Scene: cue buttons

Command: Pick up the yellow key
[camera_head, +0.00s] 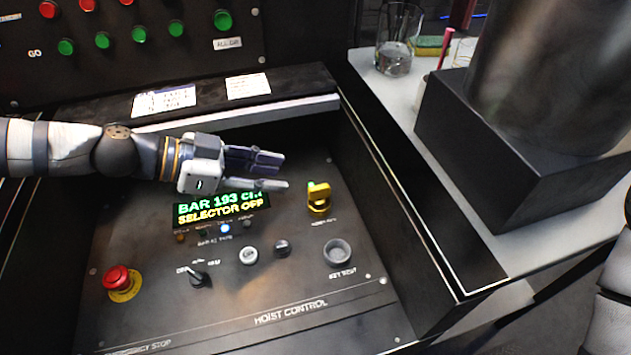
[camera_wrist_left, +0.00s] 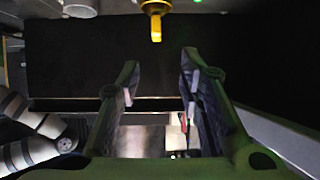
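The yellow key (camera_head: 318,197) stands upright in the right part of the black control panel (camera_head: 150,245). It also shows at the top of the left wrist view (camera_wrist_left: 156,20), beyond the fingertips. My left gripper (camera_head: 283,172) is open and empty, a little left of the key and apart from it in the head view. Its two spread fingers also show in the left wrist view (camera_wrist_left: 160,65), with nothing between them. My right gripper is not in view.
A round grey socket (camera_head: 337,252) labelled KEY REST lies below the key. The panel also has a red emergency stop button (camera_head: 117,278), a lit display (camera_head: 220,207) and small knobs. A raised panel edge (camera_head: 400,190) and a counter with a glass (camera_head: 394,58) lie to the right.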

